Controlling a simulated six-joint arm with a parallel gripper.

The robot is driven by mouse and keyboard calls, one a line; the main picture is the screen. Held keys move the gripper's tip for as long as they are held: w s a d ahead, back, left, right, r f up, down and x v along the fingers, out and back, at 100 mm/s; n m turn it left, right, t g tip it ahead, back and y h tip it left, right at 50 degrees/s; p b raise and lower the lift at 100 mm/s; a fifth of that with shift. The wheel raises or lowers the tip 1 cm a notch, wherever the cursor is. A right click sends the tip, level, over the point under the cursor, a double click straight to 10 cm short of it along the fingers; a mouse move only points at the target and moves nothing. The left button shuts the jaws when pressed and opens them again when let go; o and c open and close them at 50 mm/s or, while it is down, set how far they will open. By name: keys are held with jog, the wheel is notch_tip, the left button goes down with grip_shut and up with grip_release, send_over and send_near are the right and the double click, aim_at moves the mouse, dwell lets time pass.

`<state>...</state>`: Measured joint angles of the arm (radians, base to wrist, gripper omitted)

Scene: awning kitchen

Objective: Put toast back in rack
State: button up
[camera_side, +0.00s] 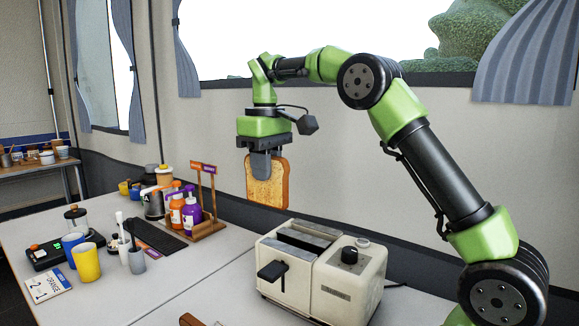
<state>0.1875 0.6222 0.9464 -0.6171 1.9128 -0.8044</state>
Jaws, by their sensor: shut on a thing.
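A browned slice of toast (268,184) hangs upright in my gripper (266,158). The gripper points down and is shut on the top of the slice. It holds the toast in the air, above and behind the cream toaster (340,284) in the picture. The toaster has dark slots on top, a black lever in front and a black knob. No toast rack is clearly visible; a brown wooden piece (190,320) is cut off at the bottom edge and I cannot tell what it is.
Left of the toaster, a wooden stand (207,228) has orange and purple bottles beside it. A dark mat (150,234), a yellow cup (86,262), a blue cup (70,244) and a scale (50,254) lie further left.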

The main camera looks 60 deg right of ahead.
jog(key=a, duration=1.4)
jog(key=shift+w+d+f, duration=0.1)
jog(key=shift+d+f, duration=0.05)
jog(key=shift+f, duration=3.9)
jog(key=shift+w+d+f, duration=0.1)
jog(key=shift+f, duration=4)
jog(key=shift+d+f, duration=0.15)
jog(key=shift+f, duration=3.9)
jog(key=o, duration=1)
jog(key=shift+o, duration=0.2)
jog(key=shift+r, duration=0.1)
notch_tip(320, 180, up, 7)
